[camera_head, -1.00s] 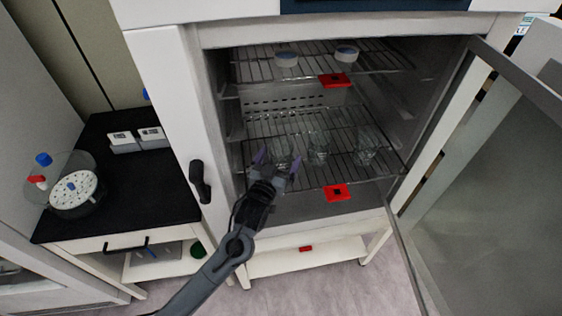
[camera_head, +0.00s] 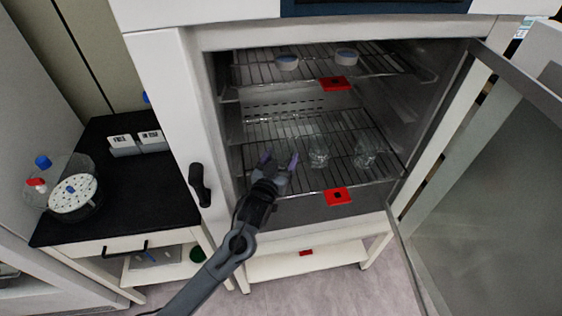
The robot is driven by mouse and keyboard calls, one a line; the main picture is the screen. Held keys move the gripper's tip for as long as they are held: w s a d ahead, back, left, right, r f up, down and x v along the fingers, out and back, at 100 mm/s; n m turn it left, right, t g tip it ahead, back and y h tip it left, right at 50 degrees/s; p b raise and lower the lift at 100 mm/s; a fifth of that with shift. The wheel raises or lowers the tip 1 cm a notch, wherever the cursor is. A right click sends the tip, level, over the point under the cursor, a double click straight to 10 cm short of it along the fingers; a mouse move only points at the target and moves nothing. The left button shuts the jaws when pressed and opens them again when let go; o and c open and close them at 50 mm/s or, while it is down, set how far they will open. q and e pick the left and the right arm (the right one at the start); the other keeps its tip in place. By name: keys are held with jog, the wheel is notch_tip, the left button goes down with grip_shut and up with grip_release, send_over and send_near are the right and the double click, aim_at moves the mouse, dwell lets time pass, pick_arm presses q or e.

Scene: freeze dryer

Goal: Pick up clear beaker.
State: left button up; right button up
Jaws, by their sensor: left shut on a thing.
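My left gripper (camera_head: 279,161) reaches into the open freeze dryer at the left front of the lower wire shelf (camera_head: 262,131). Its purple-tipped fingers are shut on a clear beaker (camera_head: 279,157), which is faint and mostly hidden between them. I cannot tell whether that beaker still touches the shelf. A second clear beaker (camera_head: 318,152) stands just right of the gripper, and a third clear beaker (camera_head: 365,151) stands farther right. My right gripper is not in view.
The upper shelf (camera_head: 262,74) holds two small round containers (camera_head: 287,62). Red tags (camera_head: 337,196) sit on the shelf fronts. The glass door (camera_head: 490,200) is swung open at right.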

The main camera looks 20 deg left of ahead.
pick_arm(q)
jog(key=shift+r, duration=0.15)
jog(key=shift+s+p, duration=0.35)
jog(key=shift+s, duration=0.4)
jog(key=s+a+p, duration=0.1)
jog(key=s+p, duration=0.2)
jog(key=s, duration=1.5)
notch_tip(320, 180, up, 27)
jog(key=s+p, duration=0.2)
jog(key=p, duration=3.4)
jog(key=shift+p, duration=0.35)
